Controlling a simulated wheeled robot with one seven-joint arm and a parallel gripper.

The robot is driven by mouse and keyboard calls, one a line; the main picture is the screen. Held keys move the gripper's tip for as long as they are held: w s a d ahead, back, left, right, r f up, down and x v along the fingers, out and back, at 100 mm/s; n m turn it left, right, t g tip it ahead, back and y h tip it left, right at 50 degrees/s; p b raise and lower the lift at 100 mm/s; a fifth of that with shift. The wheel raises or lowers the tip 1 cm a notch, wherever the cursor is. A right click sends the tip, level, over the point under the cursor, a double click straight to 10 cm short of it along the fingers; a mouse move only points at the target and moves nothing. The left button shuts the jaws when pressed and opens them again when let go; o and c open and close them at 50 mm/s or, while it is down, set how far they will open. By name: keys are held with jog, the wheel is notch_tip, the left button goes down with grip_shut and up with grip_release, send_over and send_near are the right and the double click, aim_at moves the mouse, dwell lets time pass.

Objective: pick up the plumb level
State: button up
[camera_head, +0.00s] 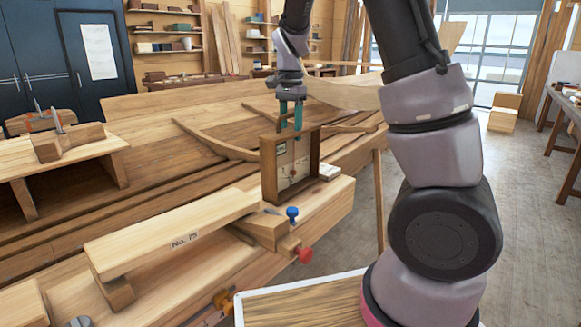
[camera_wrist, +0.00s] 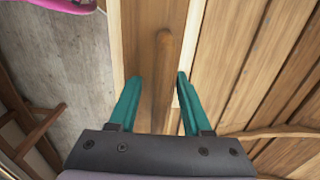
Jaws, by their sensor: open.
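An upright wooden frame (camera_head: 268,172) with a pale, marked inside stands on the near bench beam in the head view. It may be the plumb level; I cannot tell for sure. My gripper (camera_head: 291,126) points down just above the frame's top edge, its two teal fingers apart. In the wrist view, my gripper (camera_wrist: 160,77) is open, with a narrow, round-ended wooden bar (camera_wrist: 163,60) running between the fingers. The bar appears clear of both fingers. I cannot tell whether the bar is part of the frame.
A plank labelled No. 75 (camera_head: 170,235) lies left of the frame. A blue knob (camera_head: 292,213) and a red knob (camera_head: 304,255) stick out in front. The clinker hull planking (camera_head: 150,148) lies behind. Open floor (camera_head: 510,200) shows at right.

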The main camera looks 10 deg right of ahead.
jog(key=shift+f, duration=0.45)
jog(key=shift+c, duration=0.3)
grip_shut()
dwell(0.9)
